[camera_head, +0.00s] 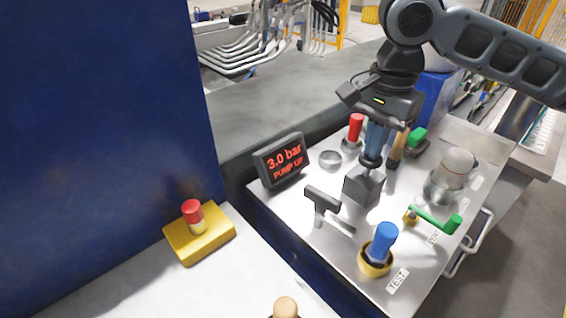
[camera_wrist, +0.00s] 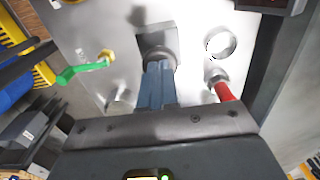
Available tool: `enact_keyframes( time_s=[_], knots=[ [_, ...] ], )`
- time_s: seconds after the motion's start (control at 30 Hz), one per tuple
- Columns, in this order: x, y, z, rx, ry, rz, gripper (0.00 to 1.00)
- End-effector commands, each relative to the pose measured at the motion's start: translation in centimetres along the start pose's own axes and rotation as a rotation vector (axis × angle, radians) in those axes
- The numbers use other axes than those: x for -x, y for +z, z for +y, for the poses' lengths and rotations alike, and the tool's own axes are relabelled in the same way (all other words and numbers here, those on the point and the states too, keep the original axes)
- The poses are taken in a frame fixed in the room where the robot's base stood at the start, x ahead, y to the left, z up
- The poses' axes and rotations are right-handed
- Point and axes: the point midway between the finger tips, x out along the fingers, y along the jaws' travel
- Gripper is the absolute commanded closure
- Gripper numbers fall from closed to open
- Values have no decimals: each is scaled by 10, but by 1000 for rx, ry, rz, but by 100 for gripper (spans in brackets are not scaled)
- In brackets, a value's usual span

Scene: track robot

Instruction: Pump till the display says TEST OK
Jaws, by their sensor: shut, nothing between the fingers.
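The display (camera_head: 282,160) stands at the left of the metal panel and reads "3.0 bar PUMP UP" in red; its edge shows at the top right of the wrist view. My gripper (camera_head: 373,153) points down with its blue fingers shut and empty. The fingertips are at the dark round top of a grey block (camera_head: 364,187), which also shows in the wrist view (camera_wrist: 158,38). I cannot tell whether they touch it. A black T-shaped handle (camera_head: 322,199) stands left of the block. A blue knob (camera_head: 384,241) in a yellow collar stands in front, near a TEST label.
A green-handled lever (camera_head: 436,219), a grey-capped metal cylinder (camera_head: 455,170), a red handle (camera_head: 355,128) and a metal ring (camera_head: 330,159) crowd the panel. A yellow box with a red button (camera_head: 193,214) sits on the left white surface. A blue wall (camera_head: 100,130) fills the left.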

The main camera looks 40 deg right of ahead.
Motion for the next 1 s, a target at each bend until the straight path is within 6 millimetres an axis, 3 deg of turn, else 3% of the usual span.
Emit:
enact_keyframes(
  time_s=[0.37,1.0],
  knots=[
    [-18,0,0,-1,1,-1,100],
    [16,0,0,1,1,-1,100]
  ],
)
